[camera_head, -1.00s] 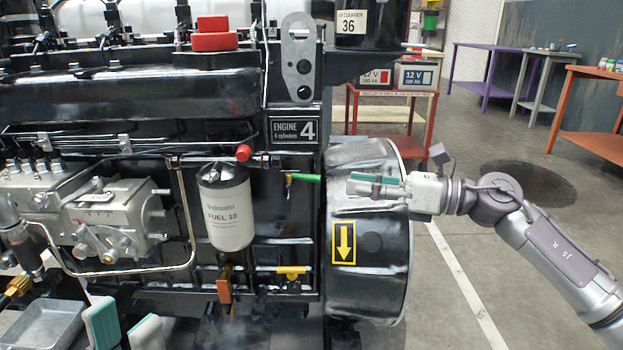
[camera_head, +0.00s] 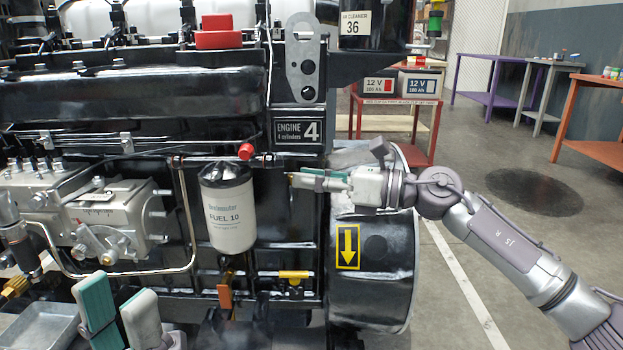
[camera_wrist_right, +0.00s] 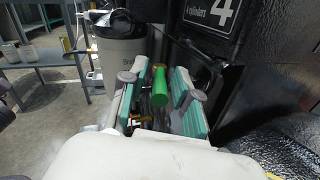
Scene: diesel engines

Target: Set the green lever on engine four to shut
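The engine-four plate (camera_head: 298,131) is on the black engine block. The green lever (camera_wrist_right: 160,87) shows in the right wrist view, end-on, between the two teal-padded fingers of my right gripper (camera_wrist_right: 162,92). A gap shows on each side of it, so the gripper is open around it. In the head view my right gripper (camera_head: 305,178) is at the block right of the fuel filter, and its fingers hide most or all of the lever. My left gripper (camera_head: 118,310) is low at the left, fingers apart, with nothing seen between them.
The white fuel filter (camera_head: 229,215) hangs left of the right gripper; a red knob (camera_head: 246,151) is just above it. A yellow lever (camera_head: 294,274) and an orange one (camera_head: 224,293) are lower on the block. The flywheel housing (camera_head: 372,290) is below my right wrist. Floor at right is open.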

